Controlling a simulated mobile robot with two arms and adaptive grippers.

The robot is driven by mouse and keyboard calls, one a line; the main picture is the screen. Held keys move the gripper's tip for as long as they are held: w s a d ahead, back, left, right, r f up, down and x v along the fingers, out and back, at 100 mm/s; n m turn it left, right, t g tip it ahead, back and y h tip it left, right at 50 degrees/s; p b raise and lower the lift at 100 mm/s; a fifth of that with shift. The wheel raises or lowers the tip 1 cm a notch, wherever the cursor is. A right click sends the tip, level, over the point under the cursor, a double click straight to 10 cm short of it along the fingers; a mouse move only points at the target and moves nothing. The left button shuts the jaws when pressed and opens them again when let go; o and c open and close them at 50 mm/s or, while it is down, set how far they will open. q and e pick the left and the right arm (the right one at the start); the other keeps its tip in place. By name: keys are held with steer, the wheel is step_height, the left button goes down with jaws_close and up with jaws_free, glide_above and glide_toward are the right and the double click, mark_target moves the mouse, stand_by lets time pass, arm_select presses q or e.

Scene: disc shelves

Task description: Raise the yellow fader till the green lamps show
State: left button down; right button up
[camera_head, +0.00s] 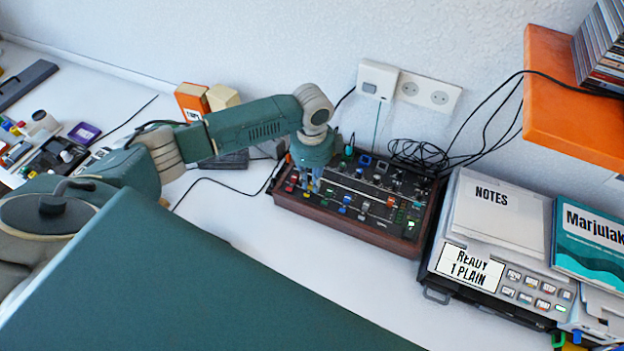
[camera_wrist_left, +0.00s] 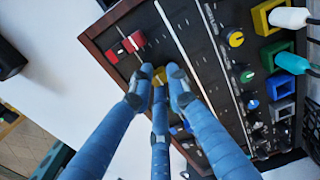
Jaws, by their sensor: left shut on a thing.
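The mixer (camera_head: 343,226), a dark panel in a brown wooden case, lies on the white table in the head view. My left gripper (camera_head: 314,188) reaches down onto its left part. In the left wrist view the blue fingers of my left gripper (camera_wrist_left: 161,80) are closed around the yellow fader (camera_wrist_left: 160,74), whose cap shows between the fingertips. Two red faders (camera_wrist_left: 128,45) sit beside it, apart from the fingers. The fingers hide part of the yellow fader's slot. I cannot make out lit green lamps. My right gripper is not in view.
A printer-like box with a "READY 1 PLAIN" label (camera_head: 470,267) stands right of the mixer. Black cables (camera_head: 425,155) lie behind it. An orange shelf (camera_head: 560,105) overhangs at the upper right. White table is bare in front of the mixer.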

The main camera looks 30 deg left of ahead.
arm_select(q)
steer(key=shift+w+a+b, duration=0.1)
steer(key=shift+w+b, duration=0.2)
steer(key=shift+w, duration=1.3)
steer(key=c, duration=1.6)
jaws_free()
steer(key=shift+s, duration=0.1)
steer(key=shift+c, duration=0.2)
step_height(320, 180, up, 12)
